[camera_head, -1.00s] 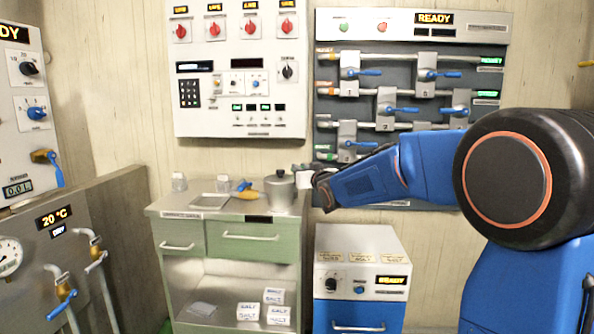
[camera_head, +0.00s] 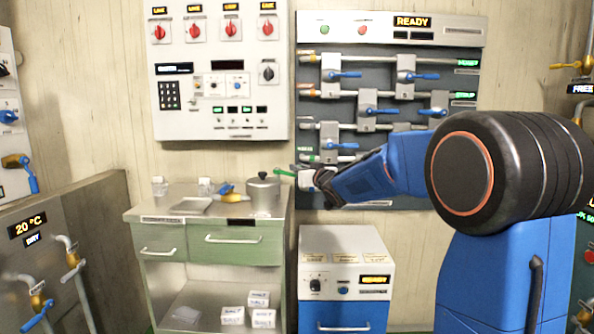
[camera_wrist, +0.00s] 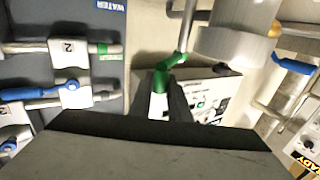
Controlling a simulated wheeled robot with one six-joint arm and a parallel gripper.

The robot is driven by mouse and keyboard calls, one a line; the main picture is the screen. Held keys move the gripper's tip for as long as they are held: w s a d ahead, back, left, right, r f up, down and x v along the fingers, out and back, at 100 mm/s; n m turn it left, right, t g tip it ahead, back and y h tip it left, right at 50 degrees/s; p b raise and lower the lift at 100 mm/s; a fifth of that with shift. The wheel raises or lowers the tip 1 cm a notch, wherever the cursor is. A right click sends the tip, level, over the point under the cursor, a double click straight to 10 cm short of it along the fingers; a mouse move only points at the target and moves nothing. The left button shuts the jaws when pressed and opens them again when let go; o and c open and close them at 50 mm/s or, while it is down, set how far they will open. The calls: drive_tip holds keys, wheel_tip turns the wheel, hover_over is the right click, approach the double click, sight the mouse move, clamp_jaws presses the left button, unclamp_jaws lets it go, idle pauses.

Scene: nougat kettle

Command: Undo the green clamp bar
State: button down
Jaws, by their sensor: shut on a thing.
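The green clamp bar (camera_wrist: 172,62) shows in the wrist view, running from between my fingertips up to a grey rod. In the head view a short green length of it (camera_head: 285,172) sticks out to the left of my gripper (camera_head: 303,177). My gripper, also at the bottom middle of the wrist view (camera_wrist: 162,98), is shut on the bar's near end. The fingers hide the gripped part. A pale grey cylinder (camera_wrist: 235,45) stands close beside the bar on its right in the wrist view.
A wall panel with grey pipes and blue-handled valves (camera_head: 370,112) is behind my arm. A lidded pot (camera_head: 262,193) and a tray (camera_head: 193,206) stand on the green cabinet (camera_head: 238,246) at left. A white-topped box (camera_head: 345,240) stands below my gripper.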

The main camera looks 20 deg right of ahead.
drive_tip(key=shift+w+d+n+g+y, duration=0.45)
drive_tip(key=shift+n+y, duration=0.25)
drive_tip(key=shift+y, duration=0.35)
drive_tip(key=shift+w+d+n+g+y, duration=0.45)
drive_tip(key=shift+n+y, duration=0.25)
drive_tip(key=shift+y, duration=0.3)
drive_tip(key=shift+w+d+n+g+y, duration=0.4)
drive_tip(key=shift+n+y, duration=0.3)
drive_tip(key=shift+y, duration=0.35)
drive_tip(key=shift+d, duration=0.15)
drive_tip(key=c, duration=1.6)
unclamp_jaws()
drive_tip(key=shift+w, duration=0.1)
drive_tip(key=shift+c, duration=0.2)
drive_tip(key=v, duration=1.7)
drive_tip(key=shift+d+f, duration=0.1)
drive_tip(key=shift+f, duration=0.05)
